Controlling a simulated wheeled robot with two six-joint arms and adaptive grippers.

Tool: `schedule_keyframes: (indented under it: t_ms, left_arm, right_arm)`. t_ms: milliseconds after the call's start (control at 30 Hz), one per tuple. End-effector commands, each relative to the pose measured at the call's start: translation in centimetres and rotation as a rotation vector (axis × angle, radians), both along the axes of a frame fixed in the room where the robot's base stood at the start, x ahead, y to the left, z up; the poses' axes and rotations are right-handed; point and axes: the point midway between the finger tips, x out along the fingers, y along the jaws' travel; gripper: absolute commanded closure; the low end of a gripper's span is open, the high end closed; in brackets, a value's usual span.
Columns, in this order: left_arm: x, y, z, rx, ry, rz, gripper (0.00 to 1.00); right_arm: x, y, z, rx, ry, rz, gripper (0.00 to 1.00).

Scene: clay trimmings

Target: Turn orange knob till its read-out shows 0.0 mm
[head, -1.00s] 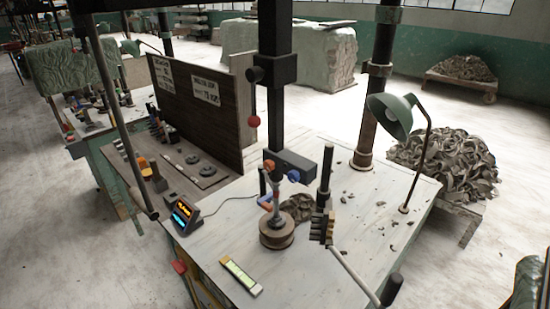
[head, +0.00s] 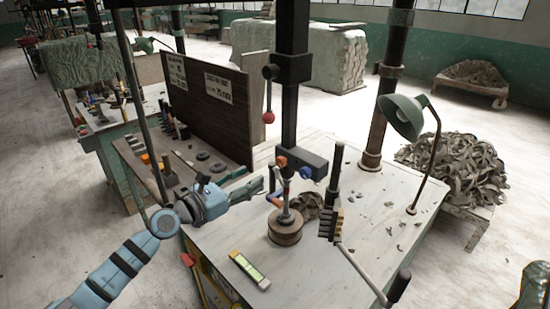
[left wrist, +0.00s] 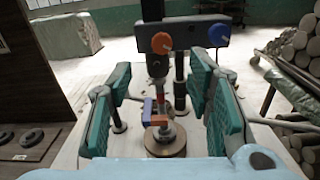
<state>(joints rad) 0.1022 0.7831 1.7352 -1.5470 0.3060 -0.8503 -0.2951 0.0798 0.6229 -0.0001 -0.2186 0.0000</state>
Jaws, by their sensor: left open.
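The orange knob (head: 281,161) sits on the front of a dark block on the black column, left of a blue knob (head: 305,172). In the left wrist view the orange knob (left wrist: 162,43) shows beyond and between the fingers, near the blue knob (left wrist: 218,34). My left gripper (head: 262,184) is open and empty, left of the orange knob and apart from it. Its teal fingers (left wrist: 160,78) stand either side of the view. The read-out is hidden behind my left arm, so its value cannot be read. My right gripper is not in view.
A spindle on a round wooden base (head: 285,232) stands below the knobs. A dark post (head: 334,183) and a brush (head: 331,225) are to the right. A green lamp (head: 402,117) stands at the bench's right. A level (head: 250,270) lies at the front.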

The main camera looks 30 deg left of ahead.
Motion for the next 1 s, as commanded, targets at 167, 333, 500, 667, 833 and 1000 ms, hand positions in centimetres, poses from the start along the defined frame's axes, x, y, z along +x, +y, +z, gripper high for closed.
schedule_keyframes:
  t_ms: [167, 333, 500, 667, 833, 1000]
  left_arm:
    - [5.2, -1.9, 0.3, -0.01, -0.002, 0.0, 0.54]
    - [8.5, -3.0, 0.0, -0.008, 0.001, 0.0, 0.54]
    - [9.6, -3.5, 0.0, -0.007, 0.002, -0.002, 0.54]
    - [9.7, -3.5, 0.0, -0.006, 0.002, -0.002, 0.54]
    - [9.7, -3.4, 0.0, -0.006, 0.002, -0.001, 0.7]
    - [9.6, -3.4, 0.0, -0.006, 0.002, -0.001, 0.97]
  right_arm:
    - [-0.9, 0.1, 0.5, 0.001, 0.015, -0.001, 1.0]
    - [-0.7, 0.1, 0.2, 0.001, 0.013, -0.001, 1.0]
    - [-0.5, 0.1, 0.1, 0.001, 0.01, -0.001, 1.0]
    - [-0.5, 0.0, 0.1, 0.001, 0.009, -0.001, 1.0]
    - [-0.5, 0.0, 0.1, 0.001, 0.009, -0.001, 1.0]
    - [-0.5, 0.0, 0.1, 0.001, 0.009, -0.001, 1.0]
